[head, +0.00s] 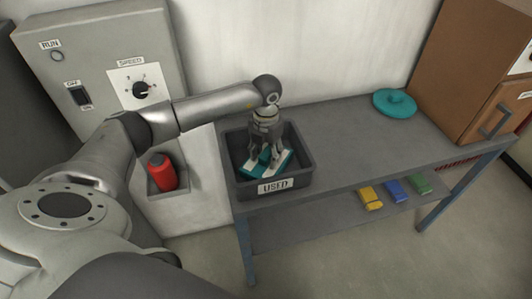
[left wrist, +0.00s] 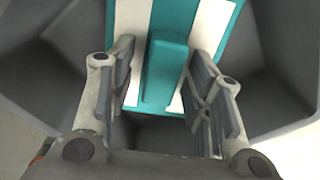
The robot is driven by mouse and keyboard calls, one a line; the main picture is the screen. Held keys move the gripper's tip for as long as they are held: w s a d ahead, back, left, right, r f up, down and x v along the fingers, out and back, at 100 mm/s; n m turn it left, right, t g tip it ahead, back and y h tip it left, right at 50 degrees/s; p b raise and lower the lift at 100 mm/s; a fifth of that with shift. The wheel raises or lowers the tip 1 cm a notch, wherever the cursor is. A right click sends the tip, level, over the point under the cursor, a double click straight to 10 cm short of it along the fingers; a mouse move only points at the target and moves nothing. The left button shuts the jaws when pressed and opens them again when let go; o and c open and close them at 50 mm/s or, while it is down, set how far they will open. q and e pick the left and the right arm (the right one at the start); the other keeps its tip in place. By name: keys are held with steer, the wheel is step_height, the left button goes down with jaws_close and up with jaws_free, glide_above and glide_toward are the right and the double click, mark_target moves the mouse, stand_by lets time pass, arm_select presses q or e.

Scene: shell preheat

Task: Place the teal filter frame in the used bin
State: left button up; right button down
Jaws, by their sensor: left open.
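The teal filter frame (head: 254,171), with white panels, lies inside the dark grey bin labelled USED (head: 297,178), which stands on the left end of the grey table. My left gripper (head: 265,158) points down into the bin over the frame. In the left wrist view the filter frame (left wrist: 207,22) fills the top, and its raised teal handle (left wrist: 165,70) stands between the two open fingers of my gripper (left wrist: 165,92). There are visible gaps on both sides of the handle. My right gripper does not show.
A teal round lid-like object (head: 394,103) lies on the table (head: 345,138) at the back right, beside a brown cabinet (head: 465,75). Yellow, blue and green blocks sit on the lower shelf (head: 310,222). A red cylinder (head: 162,172) stands left of the bin. The table's middle is clear.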

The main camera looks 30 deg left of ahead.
mark_target(266, 153)
arm_select(q)
steer(key=shift+r, duration=0.4)
step_height(266, 153, up, 11)
steer(key=b, duration=0.3)
steer(key=shift+r, duration=0.15)
